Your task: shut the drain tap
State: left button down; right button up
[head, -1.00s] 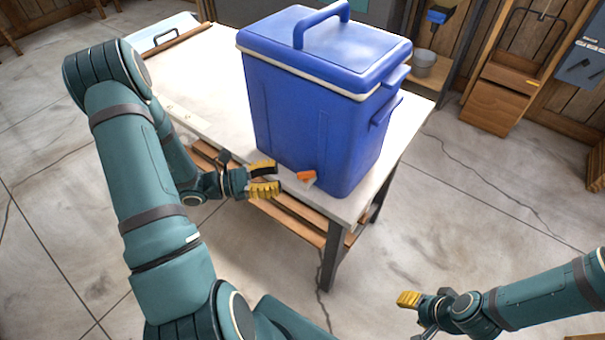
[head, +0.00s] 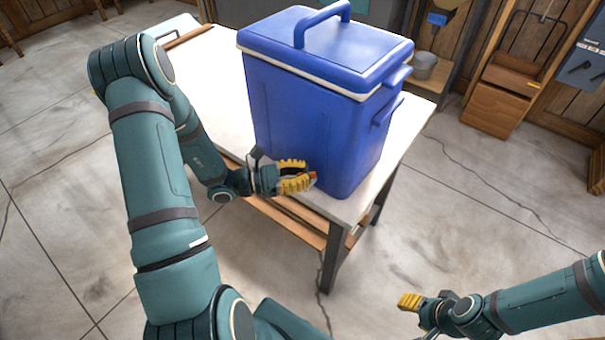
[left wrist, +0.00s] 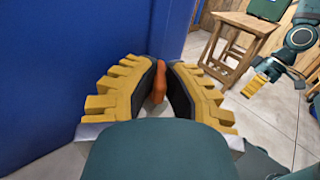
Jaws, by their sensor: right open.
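The drain tap is a small orange lever (head: 313,177) low on the near corner of the blue cooler (head: 315,120). In the left wrist view the orange tap (left wrist: 158,82) shows between the yellow fingers' dark pads. My left gripper (head: 306,175) is at the tap, its fingers on either side of it. The tap looks very close to the left-hand pad; whether both pads press on it is unclear. The fingers hide most of the tap in the head view. My right gripper (head: 412,312) is open and empty, low at the right, far from the cooler.
The cooler stands on a pale-topped table (head: 205,85), close to its near right edge. A wooden shelf (head: 300,222) runs below the tabletop. A grey bucket (head: 424,65) and a wooden unit (head: 497,100) stand behind.

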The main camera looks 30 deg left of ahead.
dwell(0.3)
pick_arm(q)
jog(key=m+g+h, duration=0.2)
jog(key=g, duration=0.1)
jog(key=shift+w+m+p, duration=0.15)
jog(key=shift+m+p, duration=0.15)
jog(key=shift+p, duration=0.05)
jog(key=shift+a+m+g+h, duration=0.1)
jog(key=shift+m+g+h, duration=0.6)
jog(key=shift+g, duration=0.55)
jog(key=shift+m+g+h, duration=0.4)
jog(key=shift+m+g, duration=0.5)
jog(key=shift+g, duration=0.35)
jog(key=c, duration=1)
grip_release()
jog(key=shift+c, duration=0.2)
jog(key=shift+w, duration=0.1)
jog(key=v, duration=0.8)
